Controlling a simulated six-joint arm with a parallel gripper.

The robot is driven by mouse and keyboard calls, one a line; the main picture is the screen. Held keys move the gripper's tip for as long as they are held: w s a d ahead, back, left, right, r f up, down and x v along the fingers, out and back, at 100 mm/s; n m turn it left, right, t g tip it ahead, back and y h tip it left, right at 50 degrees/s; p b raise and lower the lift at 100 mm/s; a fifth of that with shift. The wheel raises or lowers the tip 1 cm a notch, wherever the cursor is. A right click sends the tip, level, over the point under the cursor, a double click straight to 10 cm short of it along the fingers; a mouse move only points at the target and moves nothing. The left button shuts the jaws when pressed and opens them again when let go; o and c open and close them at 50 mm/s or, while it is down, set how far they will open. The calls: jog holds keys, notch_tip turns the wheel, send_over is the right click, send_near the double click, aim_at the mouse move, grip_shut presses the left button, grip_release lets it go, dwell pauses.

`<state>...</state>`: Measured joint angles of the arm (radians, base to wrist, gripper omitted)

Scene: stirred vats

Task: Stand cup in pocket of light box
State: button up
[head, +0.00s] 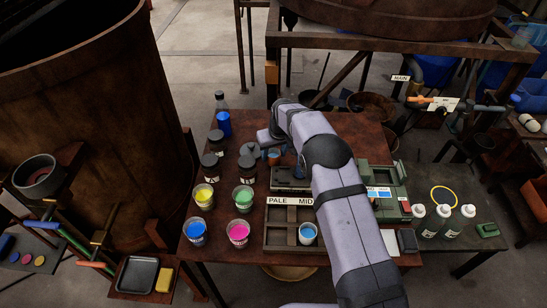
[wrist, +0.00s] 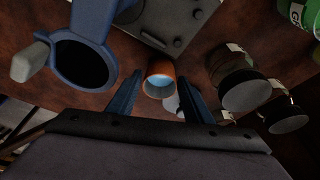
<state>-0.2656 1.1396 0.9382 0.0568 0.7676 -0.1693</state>
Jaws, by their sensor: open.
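A small orange-brown cup (wrist: 159,87) with pale blue inside shows in the wrist view. It lies between the fingertips of my open gripper (wrist: 160,80); I cannot tell whether either finger touches it. In the head view my gripper (head: 274,151) is over the middle back of the table, and the cup there is mostly hidden. A dark pocketed box (head: 270,246) marked PALE and MID is at the front of the table. One of its front pockets holds a cup of pale blue (head: 307,234). My arm hides the box's right part.
Open cups of yellow (head: 203,196), green (head: 243,198), blue (head: 195,230) and pink (head: 238,233) stand left of the box. Dark-lidded jars (head: 210,166) are behind them. A green apparatus (head: 388,185) and white-capped bottles (head: 443,212) are right. A large vat (head: 110,120) borders the left.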

jog(key=c, duration=0.9)
jog(key=shift+r, duration=0.2)
notch_tip(320, 180, up, 10)
jog(key=b, duration=0.2)
jog(key=shift+b, duration=0.4)
